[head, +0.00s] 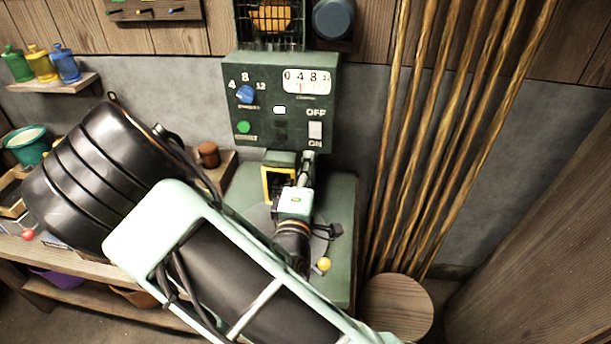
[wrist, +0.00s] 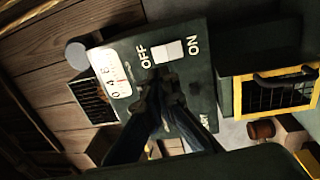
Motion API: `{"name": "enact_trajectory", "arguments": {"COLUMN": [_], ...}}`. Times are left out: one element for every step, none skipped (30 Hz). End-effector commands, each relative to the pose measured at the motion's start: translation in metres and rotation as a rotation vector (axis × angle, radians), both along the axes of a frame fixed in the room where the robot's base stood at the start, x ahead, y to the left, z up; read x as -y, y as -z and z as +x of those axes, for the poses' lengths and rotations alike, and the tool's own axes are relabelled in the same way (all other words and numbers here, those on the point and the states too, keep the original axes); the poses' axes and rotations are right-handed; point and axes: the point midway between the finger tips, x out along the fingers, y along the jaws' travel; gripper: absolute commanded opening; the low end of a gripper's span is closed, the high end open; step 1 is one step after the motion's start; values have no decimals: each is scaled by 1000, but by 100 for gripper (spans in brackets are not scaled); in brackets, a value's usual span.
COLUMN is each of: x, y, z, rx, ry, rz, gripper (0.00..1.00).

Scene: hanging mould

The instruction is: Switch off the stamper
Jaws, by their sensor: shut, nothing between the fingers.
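The stamper is a dark green machine with an upright control panel (head: 262,118), in the middle of the head view. Its white OFF/ON switch (head: 315,130) is at the panel's lower right, OFF above and ON below. The switch also shows in the wrist view (wrist: 168,52), where the panel appears turned sideways. I cannot tell which way the rocker is tipped. My gripper (head: 305,165) is just below the switch in the head view. In the wrist view its dark fingertips (wrist: 164,92) are together and empty, close to the switch; contact is not visible.
The panel also has a blue dial (head: 245,94), a green button (head: 243,127) and a white gauge (head: 307,82). A yellow-edged opening (head: 266,184) is below it. Wooden poles (head: 440,130) and a round stool (head: 398,305) stand at right. Shelves with jars are at left.

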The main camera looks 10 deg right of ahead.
Motion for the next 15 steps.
{"name": "enact_trajectory", "arguments": {"x": [5,7,10,12,14,16,18,19,21,23,24,25,26,27,27], "y": [-6,-7,-8,-9,-9,-10,-11,-11,-12,-13,-13,-13,-14,-14,-14], "z": [11,18,26,32,38,46,51,56,62,67,70,75,78,80,83], "rx": [2,2,2,2,2,2,1,1,2,2,0,1,1,1,1], "ry": [3,4,4,4,2,3,2,1,2,2,1,1,2,1,0], "rz": [0,0,-1,-1,-1,0,-1,-1,-1,-1,-2,-1,-1,-1,-1], "gripper": [0,0,0,0,0,0,0,0,0,0,0,0,0,0,0]}}
